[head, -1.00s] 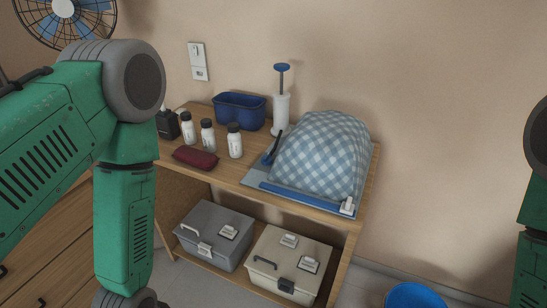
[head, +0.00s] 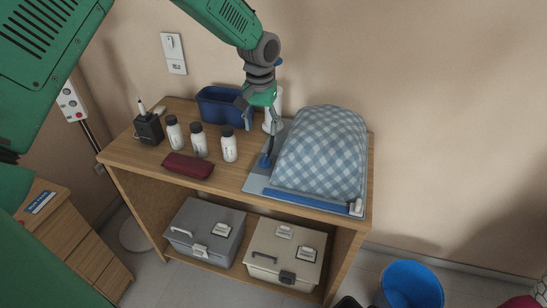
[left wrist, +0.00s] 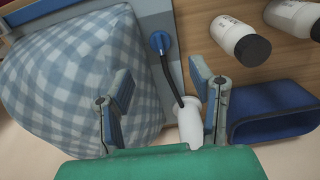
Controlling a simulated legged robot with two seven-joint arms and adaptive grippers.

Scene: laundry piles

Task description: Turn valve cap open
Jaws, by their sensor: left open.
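A blue round valve cap (head: 264,160) sits at the left edge of the blue checked bag (head: 322,150) on the shelf top. It also shows in the left wrist view (left wrist: 159,42), with a black hose (left wrist: 170,75) running from it to the white pump (left wrist: 190,122). My left gripper (head: 258,117) is open above and behind the cap, apart from it. In the left wrist view its fingers (left wrist: 162,82) are spread, and the cap lies beyond their tips. The gripper partly hides the pump in the head view. My right gripper is not in view.
Several things stand on the shelf left of the cap: white bottles (head: 199,141), a dark red pouch (head: 188,165), a black holder (head: 149,128) and a blue bin (head: 222,104). Grey (head: 206,232) and beige (head: 284,255) boxes sit below. A blue bucket (head: 410,288) is on the floor.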

